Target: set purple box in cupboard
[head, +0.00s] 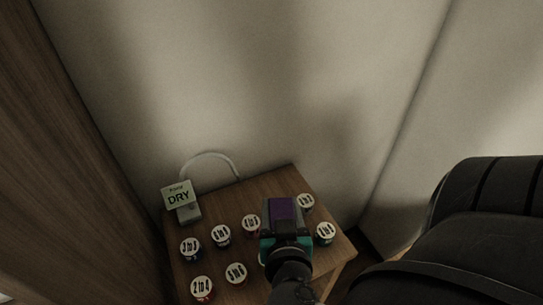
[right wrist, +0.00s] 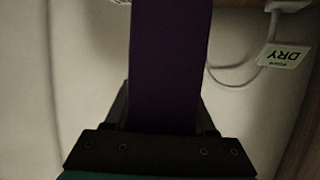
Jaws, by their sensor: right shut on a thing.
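A purple box (head: 283,213) is held in my right gripper (head: 284,228), above the small wooden table. The right wrist view shows the box as a tall purple slab (right wrist: 169,65) between the two fingers of my right gripper (right wrist: 165,115). The gripper is shut on it. My gripper and the box hide part of the table and some of the tins behind them. I see no cupboard that I can make out for certain. My left gripper is in neither view.
A small wooden table (head: 262,192) bears several round tins with printed lids, such as one at the front left (head: 203,287). A sign reading DRY (head: 179,197) with a white cable (head: 215,155) stands at its back left. A wooden panel (head: 70,150) rises at left; pale walls lie behind.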

